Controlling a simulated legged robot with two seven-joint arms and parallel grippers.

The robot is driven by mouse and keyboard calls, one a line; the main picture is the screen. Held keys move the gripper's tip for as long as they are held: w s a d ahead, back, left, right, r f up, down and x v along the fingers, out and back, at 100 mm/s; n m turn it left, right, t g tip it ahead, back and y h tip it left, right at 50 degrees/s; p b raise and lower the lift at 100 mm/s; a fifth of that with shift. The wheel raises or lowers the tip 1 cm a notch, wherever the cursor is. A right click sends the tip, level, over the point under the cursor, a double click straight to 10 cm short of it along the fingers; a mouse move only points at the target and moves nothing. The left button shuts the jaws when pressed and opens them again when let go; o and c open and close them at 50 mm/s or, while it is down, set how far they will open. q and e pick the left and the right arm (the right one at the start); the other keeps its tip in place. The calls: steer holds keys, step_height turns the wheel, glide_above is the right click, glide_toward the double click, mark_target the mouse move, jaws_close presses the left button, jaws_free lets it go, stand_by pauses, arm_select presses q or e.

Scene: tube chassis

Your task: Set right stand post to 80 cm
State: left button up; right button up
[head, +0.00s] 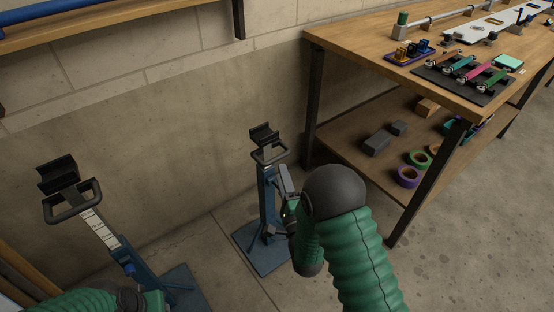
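The right stand (267,200) is a blue post on a blue base plate, with a dark V-shaped cradle and a loop handle (270,153) on top. It stands upright near the wall, with only a short pale length of inner post showing below the handle. My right gripper (284,207) is at the right side of this post, partly hidden by my own green forearm. I cannot tell whether it touches the post or whether its fingers are apart. The left stand (108,240) has a longer pale marked inner post showing. My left arm shows at the bottom left; its fingers are out of frame.
A wooden workbench (350,40) with dark legs stands at the right, with tools on top and tape rolls and blocks on its lower shelf (345,140). A wooden shelf (100,20) hangs on the wall at upper left. Bare floor lies between the stands.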

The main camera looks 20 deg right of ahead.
mark_target(278, 156)
steer(key=w, duration=0.2)
steer(key=w+b, duration=0.1)
steer(key=w, duration=0.1)
steer(key=w+r, duration=0.1)
steer(key=w, duration=0.1)
steer(key=shift+w+d+b, duration=0.35)
steer(key=shift+w+d, duration=0.1)
steer(key=shift+w, duration=0.15)
steer(key=shift+r, duration=0.1)
steer(key=shift+c, duration=0.2)
steer(key=shift+a, duration=0.2)
steer(key=shift+c, duration=1.3)
steer(key=c, duration=0.5)
steer(key=shift+d, duration=0.1)
steer(key=shift+s+f, duration=0.1)
steer(key=shift+f, duration=0.1)
